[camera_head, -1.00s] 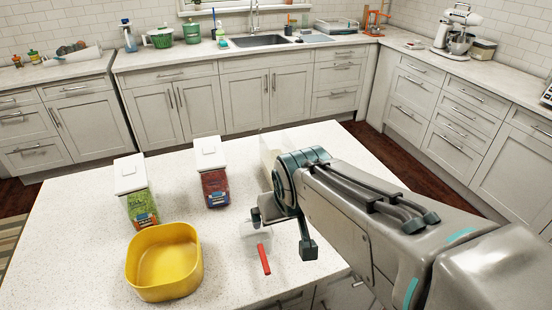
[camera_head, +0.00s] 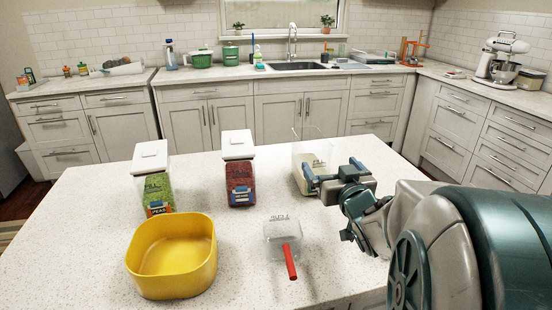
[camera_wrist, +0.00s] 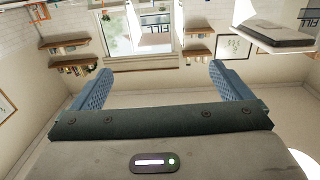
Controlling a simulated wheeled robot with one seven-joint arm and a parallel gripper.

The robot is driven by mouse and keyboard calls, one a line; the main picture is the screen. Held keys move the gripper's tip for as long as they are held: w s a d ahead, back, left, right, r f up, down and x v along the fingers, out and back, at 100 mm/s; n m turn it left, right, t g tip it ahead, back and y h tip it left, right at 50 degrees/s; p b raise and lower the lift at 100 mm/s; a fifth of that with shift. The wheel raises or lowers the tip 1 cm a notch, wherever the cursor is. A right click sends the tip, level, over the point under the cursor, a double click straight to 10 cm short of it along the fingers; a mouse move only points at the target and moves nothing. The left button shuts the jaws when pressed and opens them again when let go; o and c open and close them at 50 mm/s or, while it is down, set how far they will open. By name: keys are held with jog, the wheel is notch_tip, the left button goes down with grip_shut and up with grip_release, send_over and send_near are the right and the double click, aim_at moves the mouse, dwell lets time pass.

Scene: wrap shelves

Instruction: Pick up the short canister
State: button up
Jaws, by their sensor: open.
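A canister with green contents and a white lid (camera_head: 152,180) stands upright on the counter at left. A canister with dark red contents and a white lid (camera_head: 238,170) stands to its right and looks similar in height. A clear, open-topped container with pale contents (camera_head: 304,150) stands further right, partly hidden behind my gripper. I cannot tell which of these is the short canister. My gripper (camera_head: 330,174) is in front of the clear container, above the counter. In the wrist view, its two blue fingers (camera_wrist: 160,70) are wide apart with nothing between them.
A yellow bowl (camera_head: 142,262) sits front left on the white speckled counter (camera_head: 85,215). A clear scoop with a red handle (camera_head: 290,262) lies front centre. In the wrist view, tilted labelled items (camera_wrist: 275,36) show at upper right. The counter's left part is clear.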

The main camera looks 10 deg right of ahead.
aim_at(320, 151)
jog(key=w, duration=0.8)
jog(key=shift+w+d, duration=0.2)
jog(key=shift+w, duration=0.05)
jog(key=w, duration=0.5)
jog(key=shift+d+f+p, duration=0.2)
jog(key=shift+f+p, duration=0.05)
jog(key=shift+p, duration=0.15)
jog(key=shift+c, duration=0.4)
jog(key=c, duration=1.5)
jog(key=shift+r, duration=0.1)
jog(key=c, duration=0.5)
